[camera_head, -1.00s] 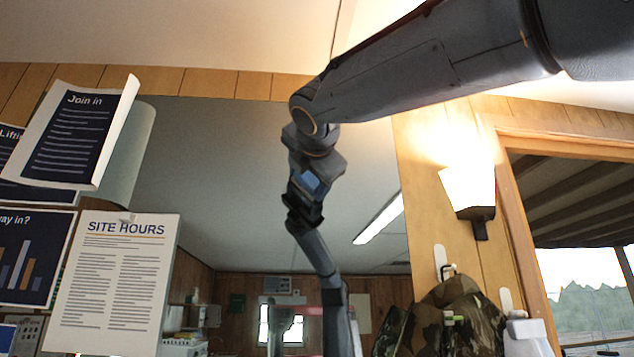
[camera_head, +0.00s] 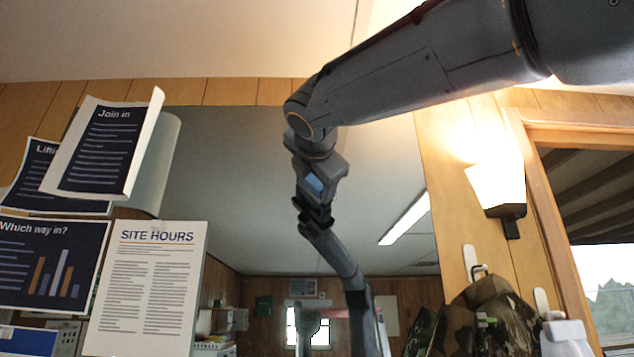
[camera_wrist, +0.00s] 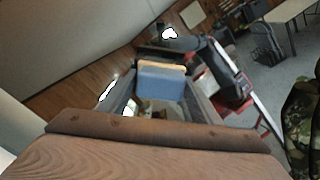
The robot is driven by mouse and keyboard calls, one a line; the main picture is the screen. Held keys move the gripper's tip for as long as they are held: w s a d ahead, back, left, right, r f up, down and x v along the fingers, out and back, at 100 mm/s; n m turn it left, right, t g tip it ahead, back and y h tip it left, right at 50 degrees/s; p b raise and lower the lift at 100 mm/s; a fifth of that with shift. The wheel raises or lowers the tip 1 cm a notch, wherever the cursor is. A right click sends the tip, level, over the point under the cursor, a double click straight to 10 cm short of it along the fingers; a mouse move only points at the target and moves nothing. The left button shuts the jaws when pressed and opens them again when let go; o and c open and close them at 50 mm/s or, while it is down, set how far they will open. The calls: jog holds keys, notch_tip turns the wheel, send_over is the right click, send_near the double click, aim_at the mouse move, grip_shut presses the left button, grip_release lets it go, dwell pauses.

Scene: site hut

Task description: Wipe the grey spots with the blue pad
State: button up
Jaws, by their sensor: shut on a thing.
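A large grey reflecting panel (camera_head: 230,160), apparently a mirror, fills the middle of the wall. My gripper (camera_head: 324,170) is in front of it, seen from behind with its fingertips hidden. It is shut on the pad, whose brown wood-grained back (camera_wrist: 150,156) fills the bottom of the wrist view. A blue face (camera_head: 314,185), which looks like the pad's reflection, shows just below my gripper; it also shows in the wrist view (camera_wrist: 162,84). I cannot tell whether the pad touches the panel. I cannot make out any grey spots.
Papers hang at the left, including a SITE HOURS sheet (camera_head: 150,290) and a curling Join in sheet (camera_head: 103,150). A lit wall lamp (camera_head: 497,188), camouflage clothing (camera_head: 495,325) on hooks and a window frame (camera_head: 545,210) are at the right.

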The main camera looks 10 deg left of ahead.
jog(key=shift+s+f, duration=0.1)
jog(key=shift+b+v, duration=0.65)
jog(key=shift+v, duration=2.25)
jog(key=v, duration=0.3)
jog(key=shift+a, duration=0.1)
jog(key=shift+d+f+p+x, duration=0.1)
jog(key=shift+f+p+x, duration=0.1)
jog(key=shift+x, duration=0.9)
jog(key=shift+d+f+p+x, duration=0.1)
jog(key=shift+f+x, duration=0.05)
jog(key=shift+x, duration=1)
jog(key=shift+d+f+p+x, duration=0.1)
jog(key=shift+f+p+x, duration=0.1)
jog(key=shift+x, duration=0.9)
jog(key=shift+a, duration=0.1)
jog(key=shift+p+x, duration=0.35)
jog(key=shift+x, duration=0.8)
